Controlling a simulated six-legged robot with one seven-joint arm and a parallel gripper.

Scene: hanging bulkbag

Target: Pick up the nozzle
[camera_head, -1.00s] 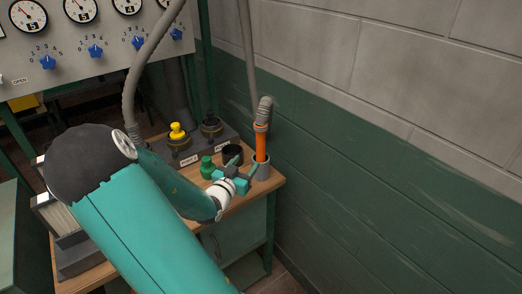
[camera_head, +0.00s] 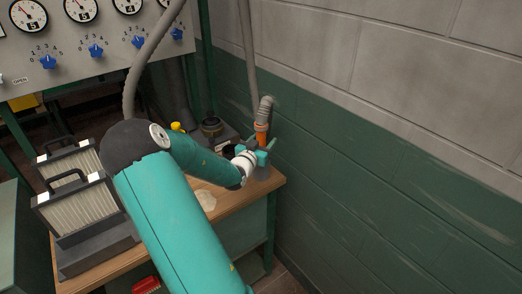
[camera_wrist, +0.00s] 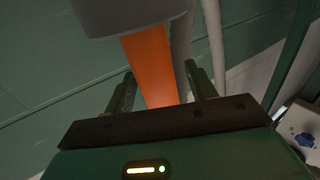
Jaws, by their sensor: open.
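The nozzle (camera_head: 261,133) is an orange tube on a ribbed grey hose, upright at the table's back right corner, its lower end in a grey holder. My gripper (camera_head: 263,153) is at the nozzle's lower orange part, just above the holder. In the wrist view, the orange tube (camera_wrist: 152,58) shows between the two open fingers of my gripper (camera_wrist: 160,76), which do not visibly clamp it. A wide grey cylinder, seemingly the holder (camera_wrist: 125,12), covers the top of that view. My gripper partly hides the nozzle's lower part in the head view.
The wooden table (camera_head: 225,220) has a pale patch (camera_head: 205,200). Filter-like boxes (camera_head: 80,205) stand at left. A black-topped fitting (camera_head: 212,128) and a yellow cap (camera_head: 176,126) stand behind my arm. The green wall (camera_head: 350,190) is close on the right.

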